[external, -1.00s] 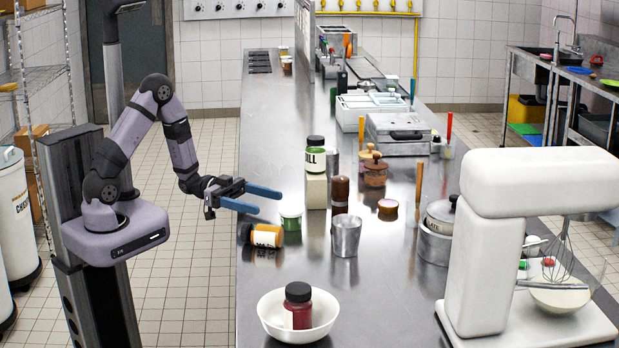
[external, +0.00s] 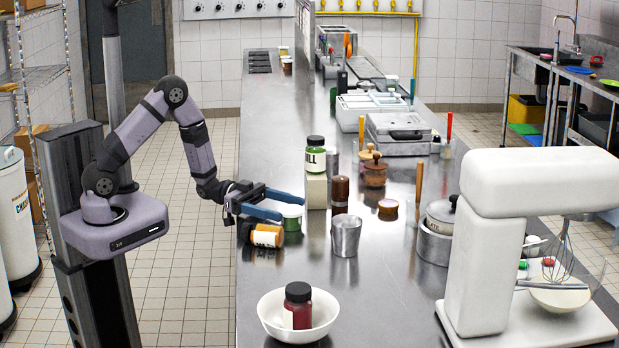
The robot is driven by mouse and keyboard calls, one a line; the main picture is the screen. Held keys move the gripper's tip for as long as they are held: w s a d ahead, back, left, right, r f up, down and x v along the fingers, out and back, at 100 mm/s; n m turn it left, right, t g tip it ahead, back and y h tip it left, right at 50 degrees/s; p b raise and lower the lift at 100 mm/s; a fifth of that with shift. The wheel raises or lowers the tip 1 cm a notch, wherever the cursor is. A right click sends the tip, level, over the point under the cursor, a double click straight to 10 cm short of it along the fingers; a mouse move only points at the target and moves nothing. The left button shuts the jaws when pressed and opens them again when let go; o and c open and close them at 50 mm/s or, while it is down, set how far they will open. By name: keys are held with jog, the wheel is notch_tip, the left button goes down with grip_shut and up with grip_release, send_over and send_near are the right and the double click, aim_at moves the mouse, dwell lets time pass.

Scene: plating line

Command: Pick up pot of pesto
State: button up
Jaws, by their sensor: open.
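A small pot with green contents and a pale lid (external: 292,222), which looks like the pot of pesto, stands upright on the steel counter (external: 390,300) near its left edge. My gripper (external: 293,209) is open, its two blue fingers pointing right. The fingertips overlap the pot's top in the picture, and part of its lid is hidden by them. I cannot tell whether they touch it or are still above it. Nothing is held.
A white bowl (external: 270,312) holds a red jar (external: 298,308) in front.

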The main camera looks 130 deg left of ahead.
aim_at(282, 207)
jog(key=c, duration=1.2)
jog(key=shift+r, duration=0.15)
jog(key=shift+r, duration=4.9)
